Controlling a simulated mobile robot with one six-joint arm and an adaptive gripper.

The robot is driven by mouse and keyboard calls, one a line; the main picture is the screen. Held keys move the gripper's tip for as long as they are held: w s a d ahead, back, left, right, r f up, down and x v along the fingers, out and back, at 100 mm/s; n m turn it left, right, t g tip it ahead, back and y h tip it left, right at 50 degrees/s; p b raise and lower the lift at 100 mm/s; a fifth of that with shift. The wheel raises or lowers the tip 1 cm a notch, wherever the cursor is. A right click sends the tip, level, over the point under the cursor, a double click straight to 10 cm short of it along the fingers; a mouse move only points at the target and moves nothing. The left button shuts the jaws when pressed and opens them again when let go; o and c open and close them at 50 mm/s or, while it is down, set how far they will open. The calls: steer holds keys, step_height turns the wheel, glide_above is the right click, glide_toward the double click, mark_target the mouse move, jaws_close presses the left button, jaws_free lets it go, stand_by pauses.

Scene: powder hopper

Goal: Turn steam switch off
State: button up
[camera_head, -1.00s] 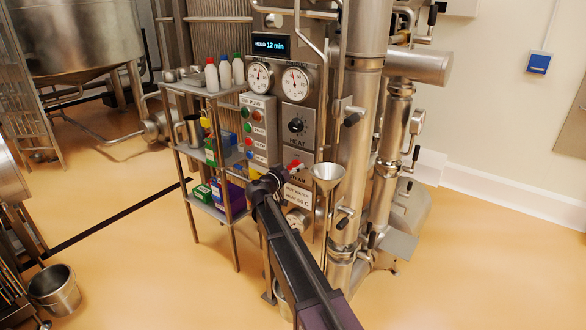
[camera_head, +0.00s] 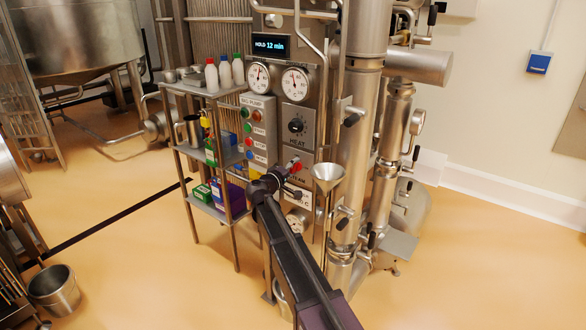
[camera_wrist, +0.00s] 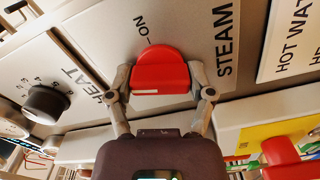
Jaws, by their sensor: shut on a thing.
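The steam switch is a red knob (camera_wrist: 160,72) on a grey plate marked STEAM, with an ON mark and a short line beyond it in the wrist view. My gripper (camera_wrist: 161,92) has one finger on each side of the knob and is shut on it. A short white strip shows on the knob's near face, pointing away from the ON line. In the head view my gripper (camera_head: 288,170) is against the lower panel and mostly hides the knob.
The HEAT dial (camera_head: 297,125) sits above on the same panel. A metal funnel (camera_head: 328,178) stands close on the right. A shelf rack (camera_head: 203,160) with bottles and boxes is on the left. Another red part (camera_wrist: 284,160) shows low right in the wrist view.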

steer(key=shift+w+n, duration=0.15)
steer(key=shift+n, duration=1.45)
steer(key=o, duration=1.1)
steer(key=v, duration=1.2)
